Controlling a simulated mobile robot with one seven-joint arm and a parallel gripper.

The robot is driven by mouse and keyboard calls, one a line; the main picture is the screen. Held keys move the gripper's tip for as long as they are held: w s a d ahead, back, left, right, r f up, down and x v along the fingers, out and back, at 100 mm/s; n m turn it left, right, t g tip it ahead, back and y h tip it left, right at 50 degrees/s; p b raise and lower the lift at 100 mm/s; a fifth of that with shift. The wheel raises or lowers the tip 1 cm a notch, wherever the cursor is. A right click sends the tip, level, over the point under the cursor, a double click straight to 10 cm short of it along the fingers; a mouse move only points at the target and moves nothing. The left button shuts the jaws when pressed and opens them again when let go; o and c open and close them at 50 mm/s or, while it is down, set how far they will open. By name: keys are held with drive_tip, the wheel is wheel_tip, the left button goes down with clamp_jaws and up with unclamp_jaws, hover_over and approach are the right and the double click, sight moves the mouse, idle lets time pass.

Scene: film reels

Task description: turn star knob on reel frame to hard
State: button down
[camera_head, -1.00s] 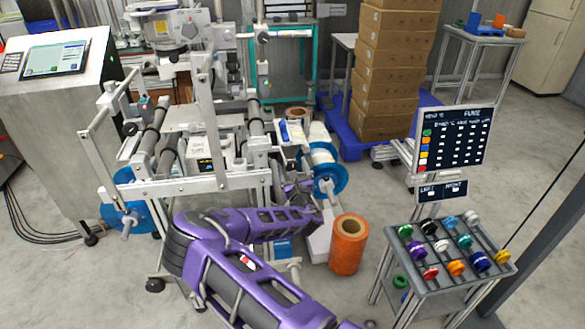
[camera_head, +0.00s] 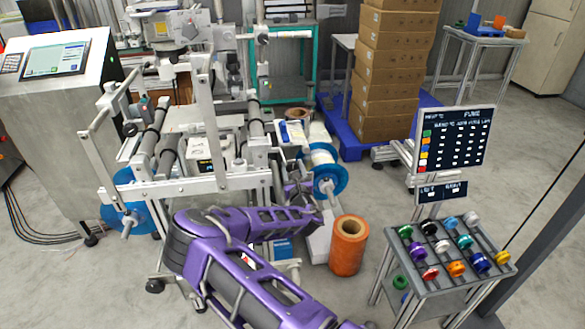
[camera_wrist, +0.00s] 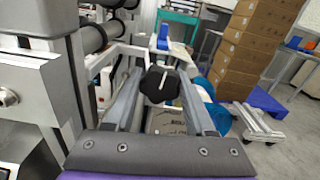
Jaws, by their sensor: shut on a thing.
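The star knob (camera_wrist: 160,85) is black and lobed, with a pale mark across its face, in the middle of the wrist view. My gripper (camera_wrist: 159,88) is shut on it, with one grey finger on each side. A pale plate with dark, unreadable print shows below the knob. The reel frame (camera_head: 190,187) is a pale metal stand with rollers in the head view. My purple arm reaches the frame's right side there, and the knob and fingertips cannot be made out in that view.
A blue-flanged reel (camera_head: 326,172) and an orange roll (camera_head: 349,246) are close to my arm's right. A rack (camera_head: 443,268) with coloured knobs and a dark sign stands further right. Stacked cartons (camera_head: 388,80) stand behind. Open floor lies between the cartons and the rack.

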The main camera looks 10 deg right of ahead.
drive_tip(key=m, duration=0.3)
drive_tip(key=shift+f+m, duration=0.1)
drive_tip(key=shift+m, duration=0.3)
drive_tip(key=shift+c, duration=1.2)
unclamp_jaws()
drive_tip(key=s+p, duration=0.1)
drive_tip(key=s, duration=1.6)
drive_tip(key=shift+s, duration=0.25)
